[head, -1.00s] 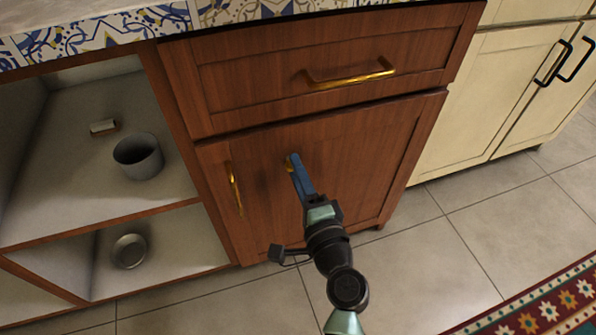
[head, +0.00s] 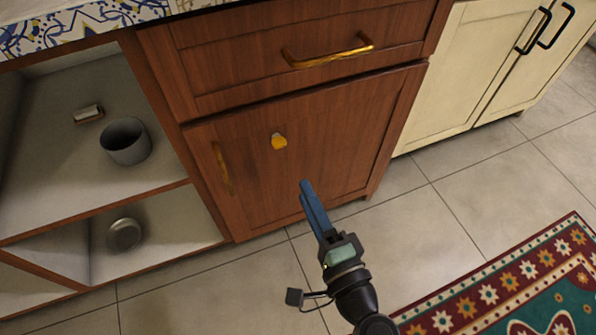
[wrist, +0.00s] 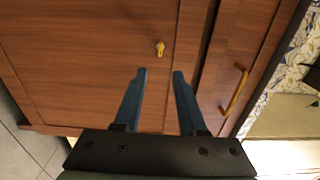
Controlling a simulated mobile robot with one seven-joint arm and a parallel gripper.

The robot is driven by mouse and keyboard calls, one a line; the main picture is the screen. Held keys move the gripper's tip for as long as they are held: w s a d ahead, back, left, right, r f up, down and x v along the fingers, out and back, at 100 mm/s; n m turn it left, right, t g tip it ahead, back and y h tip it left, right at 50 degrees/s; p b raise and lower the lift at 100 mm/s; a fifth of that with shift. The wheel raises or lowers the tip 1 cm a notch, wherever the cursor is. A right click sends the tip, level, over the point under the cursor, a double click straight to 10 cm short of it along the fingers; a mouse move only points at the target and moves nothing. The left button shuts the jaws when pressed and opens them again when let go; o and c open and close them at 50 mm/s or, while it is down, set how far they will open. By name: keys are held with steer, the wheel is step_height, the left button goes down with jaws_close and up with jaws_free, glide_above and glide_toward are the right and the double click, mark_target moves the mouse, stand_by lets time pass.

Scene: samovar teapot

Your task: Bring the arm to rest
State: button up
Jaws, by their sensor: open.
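My gripper (head: 304,190) has blue fingers and is in front of the wooden cabinet door (head: 330,135), below and right of a small yellow knob-like piece (head: 279,141) on that door. In the wrist view my gripper (wrist: 159,72) is open, its two fingers apart with nothing between them. The yellow piece (wrist: 160,48) shows just beyond the fingertips there, clear of them.
A gold drawer handle (head: 328,51) is above, and a gold door handle (head: 222,168) is at left. Open shelves hold a grey pot (head: 125,141), a small cylinder (head: 88,113) and a metal bowl (head: 124,234). Tiled floor and a patterned rug (head: 500,290) lie at right.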

steer(key=shift+s+d, duration=0.2)
steer(key=shift+s, duration=0.45)
steer(key=w+a+r+n+t+p, duration=0.1)
steer(key=w+r+n+p, duration=0.2)
steer(key=r, duration=0.8)
steer(key=w+a+r+n+t+p, duration=0.1)
steer(key=w+a+r+n, duration=0.3)
steer(key=r, duration=0.7)
steer(key=w+d+r+n+t+p, duration=0.15)
steer(key=r+n, duration=0.35)
steer(key=r, duration=0.6)
steer(key=s+a+r+n+t+h+p, duration=0.1)
steer(key=s+r+t+h+p, duration=0.3)
steer(key=r, duration=1.1)
steer(key=s+r+n+t+h, duration=0.1)
steer(key=s+r+n+t, duration=0.15)
steer(key=s+r, duration=0.85)
steer(key=w+r+p, duration=0.2)
steer(key=r+p, duration=1.7)
steer(key=r, duration=0.1)
steer(key=w+r+p, duration=0.2)
steer(key=r+p, duration=1.7)
steer(key=r, duration=0.1)
steer(key=shift+w+r+m+h, duration=0.3)
steer(key=shift+m, duration=0.15)
